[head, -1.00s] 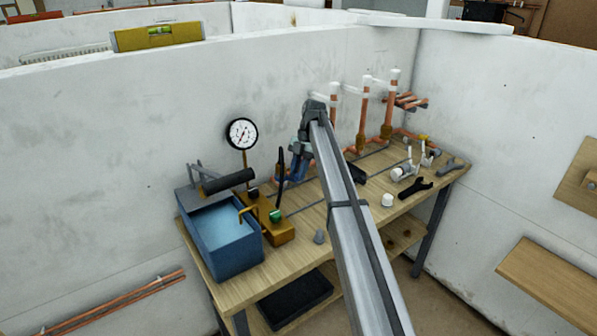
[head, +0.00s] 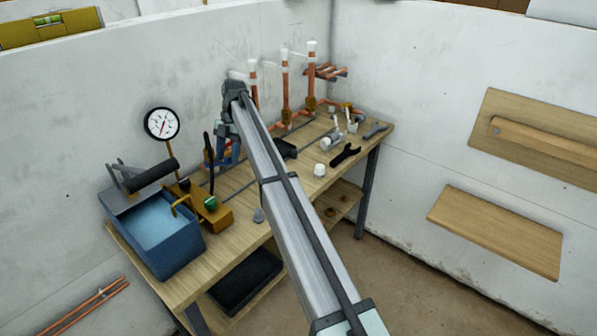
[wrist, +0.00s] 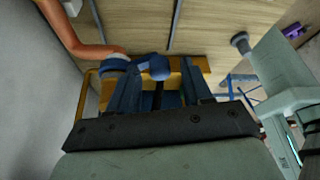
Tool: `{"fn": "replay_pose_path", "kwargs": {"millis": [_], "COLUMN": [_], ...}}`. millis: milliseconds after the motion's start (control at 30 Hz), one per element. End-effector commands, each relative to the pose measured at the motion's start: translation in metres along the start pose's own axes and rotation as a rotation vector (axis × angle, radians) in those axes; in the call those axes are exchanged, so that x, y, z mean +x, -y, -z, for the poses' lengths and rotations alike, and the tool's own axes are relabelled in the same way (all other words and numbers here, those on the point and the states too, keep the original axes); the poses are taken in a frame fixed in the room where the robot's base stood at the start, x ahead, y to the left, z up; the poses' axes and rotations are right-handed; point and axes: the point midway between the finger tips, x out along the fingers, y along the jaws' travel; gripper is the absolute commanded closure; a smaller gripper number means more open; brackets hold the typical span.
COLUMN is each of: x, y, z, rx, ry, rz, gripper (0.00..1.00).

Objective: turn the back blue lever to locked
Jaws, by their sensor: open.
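My gripper (head: 229,155) is at the back of the workbench (head: 262,236), beside the wall, with its fingers pointing down. In the wrist view my gripper (wrist: 160,68) has its two dark blue-grey fingers apart. A blue rounded piece (wrist: 153,66), which may be the blue lever, shows between the fingertips, in front of a yellow brass-coloured bar (wrist: 196,72). I cannot tell whether the fingers touch it. In the head view my gripper and arm hide this spot, so the lever's angle cannot be read.
A blue water tank (head: 165,250) with a black-handled pump stands at the bench's left end, near a pressure gauge (head: 162,123). Copper pipes (head: 285,85) rise behind my gripper. A black wrench (head: 345,154) and a white cap (head: 320,170) lie to the right.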

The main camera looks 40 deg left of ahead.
Motion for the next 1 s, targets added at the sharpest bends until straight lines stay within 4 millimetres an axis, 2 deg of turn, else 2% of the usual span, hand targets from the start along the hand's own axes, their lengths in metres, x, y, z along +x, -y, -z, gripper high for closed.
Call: {"fn": "replay_pose_path", "kwargs": {"millis": [267,1000], "x": [0.004,0.020], "y": [0.005,-0.001], "z": [0.010,0.048], "rx": [0.132,0.744], "ry": [0.000,-0.001], "rz": [-0.056,-0.310], "gripper": [0.50,0.50]}}
